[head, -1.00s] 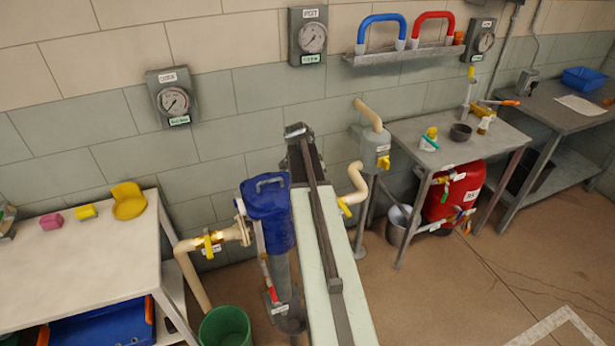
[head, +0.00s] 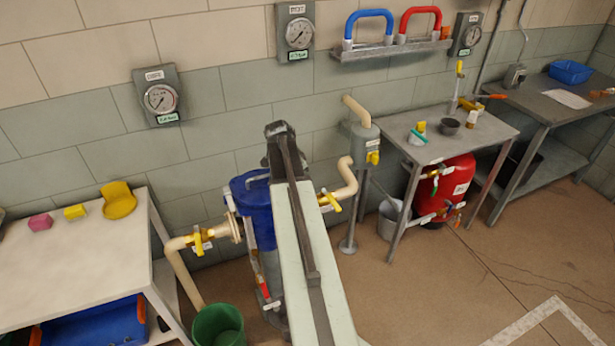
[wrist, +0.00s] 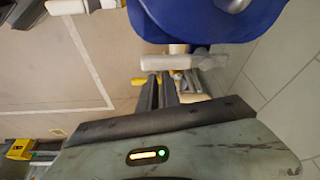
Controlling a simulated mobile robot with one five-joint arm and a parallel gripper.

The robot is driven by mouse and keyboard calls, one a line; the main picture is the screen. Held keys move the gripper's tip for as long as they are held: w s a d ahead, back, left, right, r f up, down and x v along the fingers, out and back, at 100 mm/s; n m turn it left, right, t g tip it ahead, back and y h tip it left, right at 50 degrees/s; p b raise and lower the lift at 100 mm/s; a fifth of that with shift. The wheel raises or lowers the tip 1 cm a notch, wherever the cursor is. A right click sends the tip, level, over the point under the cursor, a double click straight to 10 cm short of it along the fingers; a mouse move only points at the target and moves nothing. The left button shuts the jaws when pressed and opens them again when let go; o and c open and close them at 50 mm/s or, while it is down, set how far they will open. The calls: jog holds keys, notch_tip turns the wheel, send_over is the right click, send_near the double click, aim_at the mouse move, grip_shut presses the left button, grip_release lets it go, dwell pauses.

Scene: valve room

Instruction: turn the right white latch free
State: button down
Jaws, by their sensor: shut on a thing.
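The blue-topped housing (head: 252,208) stands by the wall in the head view, its right side hidden behind my arm. Its blue top (wrist: 205,18) fills the upper right of the wrist view. A white latch (wrist: 185,62) lies crosswise just below it, at my fingertips. My gripper (wrist: 165,78) is shut on this latch; the exact contact is small and partly hidden. Another white latch (wrist: 75,6) shows at the upper left of the wrist view. In the head view my gripper is hidden behind my arm.
Cream pipes with yellow valve handles (head: 198,241) flank the housing on both sides. A green bucket (head: 218,328) stands on the floor in front. A white table (head: 70,262) is at left, a grey table (head: 440,148) at right. The floor at right is open.

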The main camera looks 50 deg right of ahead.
jog(key=shift+a, duration=0.2)
jog(key=shift+d, duration=0.15)
notch_tip(320, 180, up, 9)
jog(key=p, duration=0.9)
jog(key=shift+s+d+r, duration=0.2)
jog(key=shift+d, duration=0.15)
